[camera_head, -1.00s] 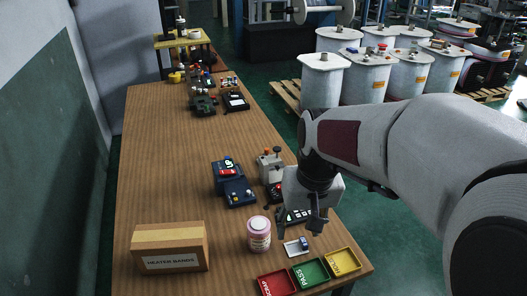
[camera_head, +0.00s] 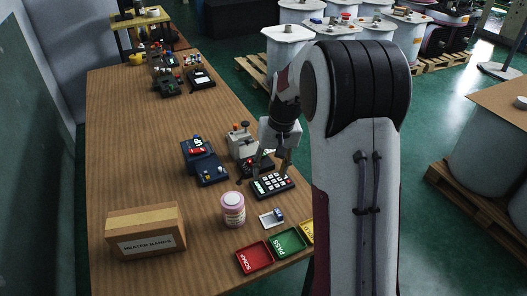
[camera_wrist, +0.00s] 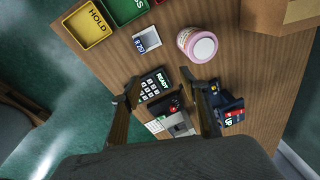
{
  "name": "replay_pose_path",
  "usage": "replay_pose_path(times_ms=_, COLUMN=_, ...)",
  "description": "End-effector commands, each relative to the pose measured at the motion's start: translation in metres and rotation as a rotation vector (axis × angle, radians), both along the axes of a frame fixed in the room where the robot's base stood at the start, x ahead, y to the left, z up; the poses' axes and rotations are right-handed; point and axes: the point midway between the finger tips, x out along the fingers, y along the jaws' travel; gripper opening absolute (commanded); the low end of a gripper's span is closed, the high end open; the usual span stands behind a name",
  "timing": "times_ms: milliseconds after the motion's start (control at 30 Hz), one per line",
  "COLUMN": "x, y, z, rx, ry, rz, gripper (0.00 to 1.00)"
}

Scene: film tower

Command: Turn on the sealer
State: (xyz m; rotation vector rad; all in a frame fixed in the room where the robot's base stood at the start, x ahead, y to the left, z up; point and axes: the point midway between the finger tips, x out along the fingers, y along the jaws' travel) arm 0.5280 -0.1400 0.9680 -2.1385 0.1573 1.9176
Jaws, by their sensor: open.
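No label names the sealer. A small grey machine (camera_head: 239,141) with knobs on top and a black base with a red spot stands on the table; it shows in the wrist view (camera_wrist: 180,123). In front is a black keypad device (camera_head: 273,186) with a lit READY display (camera_wrist: 161,81). My gripper (camera_head: 268,172) is open and empty, pointing down over the grey machine's base and the keypad. Contact cannot be told.
A pink-labelled jar (camera_head: 232,211), a small white tray with a blue item (camera_head: 271,219), and red (camera_head: 254,258), green (camera_head: 288,243) and yellow bins stand near the front edge. A HEATER BANDS box (camera_head: 146,233) is at left.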

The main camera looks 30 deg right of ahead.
Motion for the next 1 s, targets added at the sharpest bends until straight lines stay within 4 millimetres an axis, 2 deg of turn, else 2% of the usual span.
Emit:
replay_pose_path(times_ms=733, x=0.115, y=-0.076, z=-0.102, rx=0.044, ry=-0.086, rz=0.032, gripper=0.44)
replay_pose_path(times_ms=867, x=0.139, y=-0.087, z=-0.11, rx=0.04, ry=-0.129, rz=0.057, gripper=0.44)
replay_pose_path(times_ms=1000, x=0.166, y=-0.095, z=-0.104, rx=0.025, ry=-0.192, rz=0.095, gripper=0.44)
